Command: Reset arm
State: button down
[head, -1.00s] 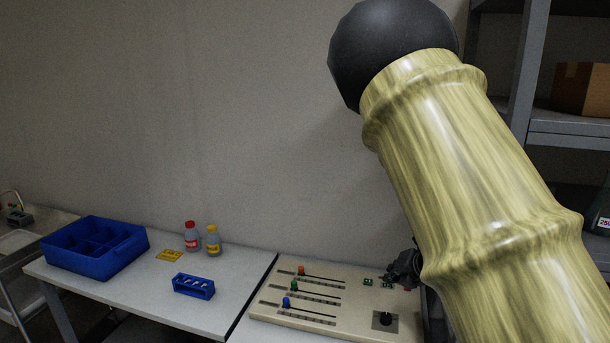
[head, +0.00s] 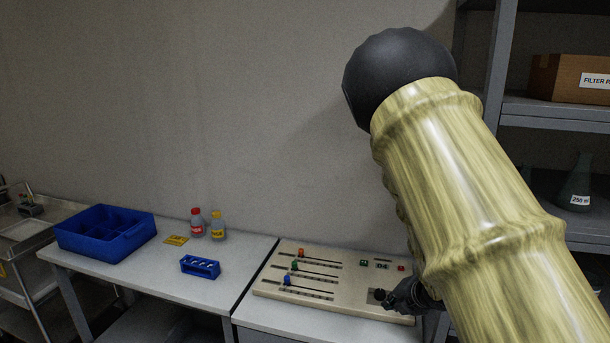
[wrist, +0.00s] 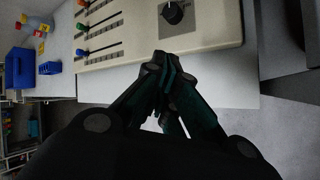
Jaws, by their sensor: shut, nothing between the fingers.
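My arm (head: 465,190) fills the right of the head view, with a dark round joint at its top. My gripper (head: 405,296) shows partly behind it, at the right front corner of the control panel (head: 345,296). In the wrist view my gripper (wrist: 163,62) is shut with nothing between its fingers.
The panel's sliders have orange, green and blue knobs. On the left table are a blue divided bin (head: 104,234), a blue rack (head: 200,266), a yellow card (head: 176,240) and red-capped (head: 197,224) and yellow-capped (head: 218,227) bottles. Grey shelving (head: 545,113) stands right, holding a box (head: 570,78) and flask (head: 575,185).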

jog(key=s+f+m+g+h+b, duration=0.1)
jog(key=s+f+m+g+b, duration=0.15)
jog(key=s+f+m, duration=0.8)
jog(key=s+f+m+g+h+b, duration=0.1)
jog(key=s+f+m+b, duration=0.3)
jog(key=s+f, duration=1.05)
jog(key=s+f+m+g+b, duration=0.1)
jog(key=s+f+m+g, duration=0.1)
jog(key=s+f+m, duration=0.4)
jog(key=s+a+f+m+g+h+b, duration=0.1)
jog(key=s+f+m, duration=0.6)
jog(key=s, duration=0.7)
jog(key=shift+s+f+g, duration=0.2)
jog(key=shift+f+g, duration=0.35)
jog(key=shift+g, duration=0.2)
jog(key=shift+a, duration=0.1)
